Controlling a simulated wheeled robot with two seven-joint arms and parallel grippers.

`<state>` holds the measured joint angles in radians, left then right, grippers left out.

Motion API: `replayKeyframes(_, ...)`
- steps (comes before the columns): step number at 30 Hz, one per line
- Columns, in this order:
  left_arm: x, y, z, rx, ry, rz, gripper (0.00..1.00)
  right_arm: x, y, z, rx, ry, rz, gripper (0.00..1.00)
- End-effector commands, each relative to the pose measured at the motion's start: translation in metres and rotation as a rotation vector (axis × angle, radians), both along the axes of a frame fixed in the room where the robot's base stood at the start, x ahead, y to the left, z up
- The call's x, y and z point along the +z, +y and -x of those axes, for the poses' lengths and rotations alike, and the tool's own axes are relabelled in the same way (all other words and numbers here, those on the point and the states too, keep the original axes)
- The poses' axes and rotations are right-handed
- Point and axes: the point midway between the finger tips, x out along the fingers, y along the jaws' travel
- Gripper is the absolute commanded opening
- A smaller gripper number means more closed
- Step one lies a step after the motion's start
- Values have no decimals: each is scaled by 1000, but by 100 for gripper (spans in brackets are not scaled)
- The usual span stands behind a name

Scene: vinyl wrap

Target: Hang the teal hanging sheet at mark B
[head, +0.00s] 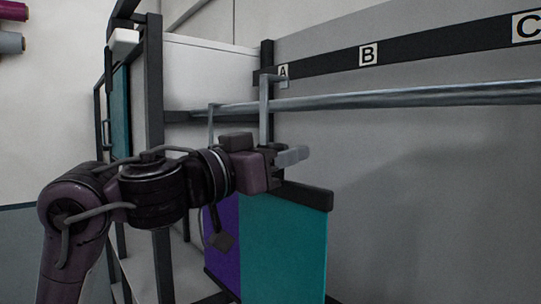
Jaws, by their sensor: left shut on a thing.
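The teal hanging sheet (287,250) hangs from a dark top bar in the lower middle, beneath the rail. A grey hook (264,105) rises above it, its top bend near mark A (283,73); I cannot tell whether it touches the rail (400,98). My left gripper (290,156) is shut at the sheet's hanger, just above the dark bar, and hides part of it. Mark B (367,56) is a white label on the dark strip behind the rail, right of the gripper. My right gripper is out of view.
A purple sheet (223,245) hangs just left of the teal one, with another hook (211,122) above it. Mark C (527,27) is at the far right. The rail below B and C is clear. A dark upright frame (154,100) stands at left.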

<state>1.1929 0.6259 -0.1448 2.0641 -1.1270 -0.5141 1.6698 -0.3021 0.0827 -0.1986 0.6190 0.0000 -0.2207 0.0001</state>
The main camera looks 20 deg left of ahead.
Motion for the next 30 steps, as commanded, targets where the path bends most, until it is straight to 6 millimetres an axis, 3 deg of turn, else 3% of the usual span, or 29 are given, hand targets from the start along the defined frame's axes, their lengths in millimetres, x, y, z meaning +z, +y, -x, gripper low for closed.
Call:
replayKeyframes(18,1,-27,-41,0,0,1,2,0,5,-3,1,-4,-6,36)
replayKeyframes(30,-15,-27,-40,1,-2,1,2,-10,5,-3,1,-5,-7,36)
